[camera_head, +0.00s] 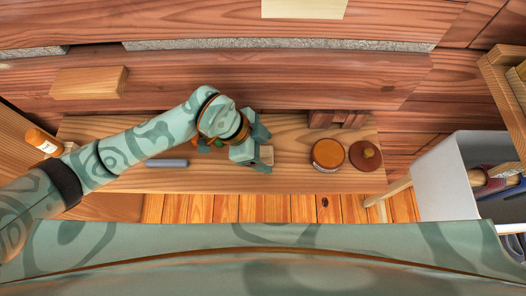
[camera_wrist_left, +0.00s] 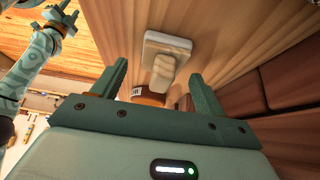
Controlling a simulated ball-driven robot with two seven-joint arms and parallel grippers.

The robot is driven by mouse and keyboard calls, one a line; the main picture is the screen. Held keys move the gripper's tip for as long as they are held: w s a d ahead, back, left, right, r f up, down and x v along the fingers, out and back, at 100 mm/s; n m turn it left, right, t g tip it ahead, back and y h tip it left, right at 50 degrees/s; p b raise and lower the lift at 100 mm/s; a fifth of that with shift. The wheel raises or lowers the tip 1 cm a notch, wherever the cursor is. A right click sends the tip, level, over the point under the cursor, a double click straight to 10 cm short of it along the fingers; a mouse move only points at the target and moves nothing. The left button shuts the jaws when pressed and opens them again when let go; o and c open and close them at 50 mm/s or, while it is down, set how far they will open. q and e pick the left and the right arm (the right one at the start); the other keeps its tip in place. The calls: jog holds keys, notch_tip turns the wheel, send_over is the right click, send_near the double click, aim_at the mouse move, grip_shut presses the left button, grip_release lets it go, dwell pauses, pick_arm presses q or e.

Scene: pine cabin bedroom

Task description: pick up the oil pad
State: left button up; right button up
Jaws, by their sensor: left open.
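The oil pad appears to be the pale cream block with a raised grip (camera_wrist_left: 166,50) in the left wrist view, resting on the wooden bench top. In the head view a small beige piece of it (camera_head: 266,155) shows beside my left gripper (camera_head: 262,144); the rest is hidden behind the gripper.
On the bench (camera_head: 220,181), a round tin (camera_head: 328,154) and a round brown lid with a knob (camera_head: 366,156) stand right of the gripper. A grey bar (camera_head: 166,163) lies left. An orange bottle (camera_head: 42,140) is at far left. A white bin (camera_head: 452,180) stands right.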

pick_arm(q)
jog(key=shift+x, duration=0.9)
jog(key=shift+a+r, duration=0.1)
jog(key=shift+c, duration=1)
jog(key=c, duration=0.9)
jog(key=shift+r, duration=0.5)
notch_tip(320, 180, up, 3)
jog(key=shift+f+p, duration=0.1)
jog(key=shift+p, duration=0.95)
jog(key=s+r+p, duration=0.2)
jog(key=s+r, duration=0.1)
jog(key=s, duration=0.1)
jog(key=s+r+p, duration=0.2)
jog(key=s+r, duration=0.1)
jog(key=s, duration=0.2)
jog(key=s+r+p, duration=0.3)
jog(key=s, duration=0.2)
jog(key=shift+r, duration=0.1)
